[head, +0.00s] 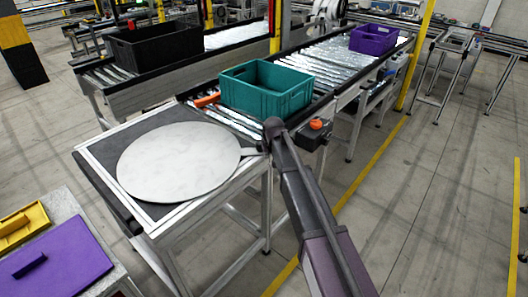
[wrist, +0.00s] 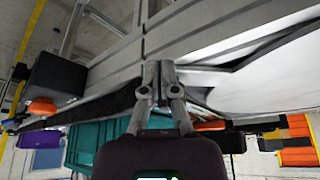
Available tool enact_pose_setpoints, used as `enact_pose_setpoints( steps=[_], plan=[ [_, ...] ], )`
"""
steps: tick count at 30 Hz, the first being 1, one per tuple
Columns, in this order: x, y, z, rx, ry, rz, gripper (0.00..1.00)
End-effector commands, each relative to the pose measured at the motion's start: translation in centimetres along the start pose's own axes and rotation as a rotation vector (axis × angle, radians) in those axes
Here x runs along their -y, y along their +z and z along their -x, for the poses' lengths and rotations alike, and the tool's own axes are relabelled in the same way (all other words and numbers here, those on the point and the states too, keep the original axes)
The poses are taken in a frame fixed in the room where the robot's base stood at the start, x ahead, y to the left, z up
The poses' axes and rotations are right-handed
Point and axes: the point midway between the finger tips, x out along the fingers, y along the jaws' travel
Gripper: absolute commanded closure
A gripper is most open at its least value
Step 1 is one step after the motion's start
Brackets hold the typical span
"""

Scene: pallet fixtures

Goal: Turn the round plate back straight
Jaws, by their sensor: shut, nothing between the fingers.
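The round plate (head: 180,162) is a pale grey, marbled disc lying flat on the dark top of a metal-framed table (head: 106,152). In the wrist view the plate's pale surface (wrist: 280,75) fills the right side. My gripper is at the plate's right edge in the head view, mostly hidden by my arm. In the wrist view my gripper (wrist: 158,70) is shut and empty, its fingertips beside a grey strip at the plate's edge. I cannot tell whether they touch it. How far the plate is turned is unclear.
A teal crate (head: 265,95) sits on the roller conveyor behind the table. An orange-topped dark box (head: 315,128) is fixed at its side, close to my arm. A black crate (head: 152,45) and a purple crate (head: 373,40) stand farther back. A purple panel (head: 55,262) lies front left.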

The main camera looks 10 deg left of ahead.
Motion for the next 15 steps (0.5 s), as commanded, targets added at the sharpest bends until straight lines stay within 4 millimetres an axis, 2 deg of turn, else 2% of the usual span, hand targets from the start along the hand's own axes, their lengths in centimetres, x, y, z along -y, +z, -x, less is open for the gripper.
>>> enact_pose_setpoints(
  steps=[1, 15],
  plan=[
    [0.0, -0.3, 1.0, -0.001, 0.000, 0.000, 1.00],
    [-0.3, -0.1, 5.2, 0.000, -0.001, 0.000, 1.00]
  ],
)
